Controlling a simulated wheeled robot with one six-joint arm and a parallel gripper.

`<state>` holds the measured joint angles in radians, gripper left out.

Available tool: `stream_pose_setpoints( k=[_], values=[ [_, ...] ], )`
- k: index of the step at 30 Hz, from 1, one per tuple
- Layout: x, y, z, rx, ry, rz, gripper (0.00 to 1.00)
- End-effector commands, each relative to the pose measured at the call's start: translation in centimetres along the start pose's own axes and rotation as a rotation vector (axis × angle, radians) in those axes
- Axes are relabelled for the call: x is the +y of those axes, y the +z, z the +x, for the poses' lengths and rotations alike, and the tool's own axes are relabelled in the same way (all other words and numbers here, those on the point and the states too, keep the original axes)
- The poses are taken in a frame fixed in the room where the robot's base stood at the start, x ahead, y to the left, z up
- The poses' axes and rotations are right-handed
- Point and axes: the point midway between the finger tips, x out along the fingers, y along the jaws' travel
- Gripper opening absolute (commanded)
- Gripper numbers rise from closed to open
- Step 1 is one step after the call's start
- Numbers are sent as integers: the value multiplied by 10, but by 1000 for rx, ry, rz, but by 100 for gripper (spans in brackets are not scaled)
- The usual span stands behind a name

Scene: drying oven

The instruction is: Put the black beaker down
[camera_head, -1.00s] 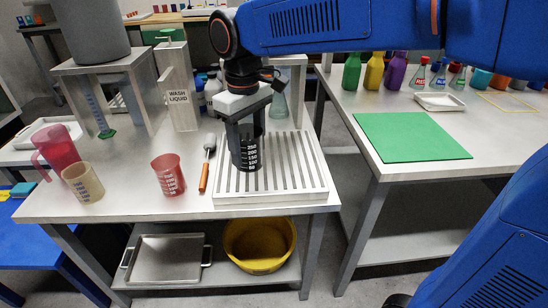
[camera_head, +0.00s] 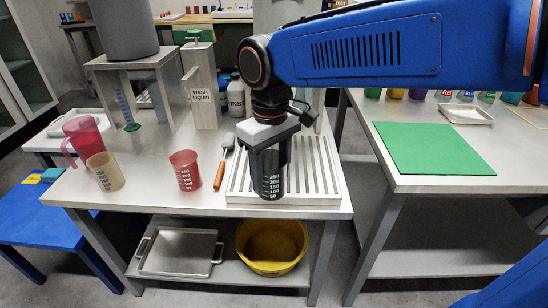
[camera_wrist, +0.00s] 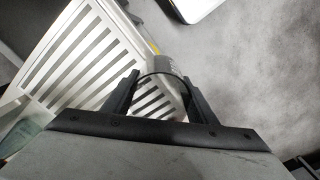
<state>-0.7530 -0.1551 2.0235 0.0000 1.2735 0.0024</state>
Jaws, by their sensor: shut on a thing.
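My gripper (camera_head: 268,168) is shut on the black beaker (camera_head: 272,187), with a finger on either side. The beaker is dark, with white graduation marks, and looks upright. In the head view it overlaps the front part of the white slatted drying rack (camera_head: 327,180). The head view does not show clearly whether its base touches the slats. In the wrist view the beaker (camera_wrist: 164,66) shows between the fingers near one edge of the rack (camera_wrist: 70,58), with grey floor beyond.
A brush with an orange handle (camera_head: 220,175) lies left of the rack. A red beaker (camera_head: 185,171), a tan beaker (camera_head: 105,171) and a pink jug (camera_head: 84,137) stand farther left. A green mat (camera_head: 433,148) lies bare on the right table. A yellow basin (camera_head: 271,247) sits below.

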Motion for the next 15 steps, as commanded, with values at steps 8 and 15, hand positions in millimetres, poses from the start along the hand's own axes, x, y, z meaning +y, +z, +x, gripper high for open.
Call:
stream_pose_setpoints(
  k=[8,15],
  values=[
    [44,-44,0,0,0,3,31],
    [70,-70,0,0,0,1,31]
  ],
)
